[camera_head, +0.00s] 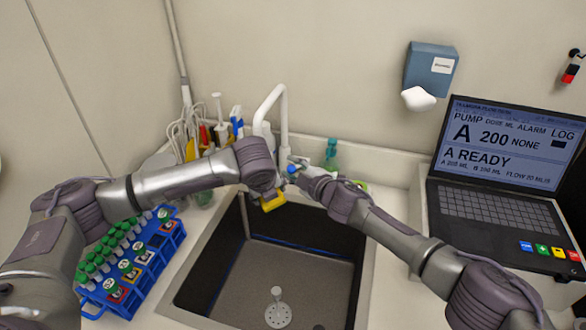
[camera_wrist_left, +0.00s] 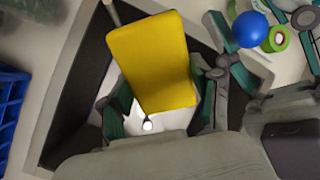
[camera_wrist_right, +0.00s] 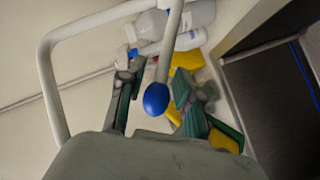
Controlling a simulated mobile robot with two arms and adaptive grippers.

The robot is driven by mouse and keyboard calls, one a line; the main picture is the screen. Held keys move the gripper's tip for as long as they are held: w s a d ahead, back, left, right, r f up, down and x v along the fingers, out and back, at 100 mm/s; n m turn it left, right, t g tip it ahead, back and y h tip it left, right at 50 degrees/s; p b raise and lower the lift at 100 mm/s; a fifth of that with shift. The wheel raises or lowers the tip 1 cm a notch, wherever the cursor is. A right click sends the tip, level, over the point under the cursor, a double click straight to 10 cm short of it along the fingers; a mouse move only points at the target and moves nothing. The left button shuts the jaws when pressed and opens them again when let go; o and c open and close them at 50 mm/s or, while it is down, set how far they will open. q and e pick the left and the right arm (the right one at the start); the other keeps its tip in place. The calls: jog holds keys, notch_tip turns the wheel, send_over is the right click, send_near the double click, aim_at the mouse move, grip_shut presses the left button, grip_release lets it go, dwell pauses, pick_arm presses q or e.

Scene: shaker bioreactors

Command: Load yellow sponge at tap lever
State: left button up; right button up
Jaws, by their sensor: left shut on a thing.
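The yellow sponge (camera_head: 273,202) is over the back edge of the sink. In the left wrist view the sponge (camera_wrist_left: 150,60) sits between the green-padded fingers of my left gripper (camera_wrist_left: 160,105), which is shut on it. The tap lever has a blue ball knob (camera_head: 292,170), beside the white tap (camera_head: 283,112). My right gripper (camera_head: 299,171) is at the knob. In the right wrist view its fingers are spread (camera_wrist_right: 155,92), with the blue knob (camera_wrist_right: 156,99) between them; I cannot tell whether they touch it. The left gripper's fingertips are mostly hidden in the head view.
The sink (camera_head: 308,265) lies below both arms, with a drain strainer (camera_head: 278,310) in it. A blue tube rack (camera_head: 135,268) stands at left, a laptop (camera_head: 505,170) at right. Bottles and tools crowd the back counter. A green tape roll (camera_wrist_left: 276,39) lies near the knob.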

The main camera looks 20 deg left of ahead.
grip_shut()
jog(key=shift+f, duration=0.1)
jog(key=shift+s+f+y, duration=0.3)
jog(key=shift+s+f, duration=0.05)
jog(key=shift+f, duration=0.05)
jog(key=shift+s+f+n+t, duration=0.25)
jog(key=shift+f+n+t, duration=0.25)
jog(key=shift+f+n, duration=0.15)
jog(key=shift+o, duration=1)
grip_release()
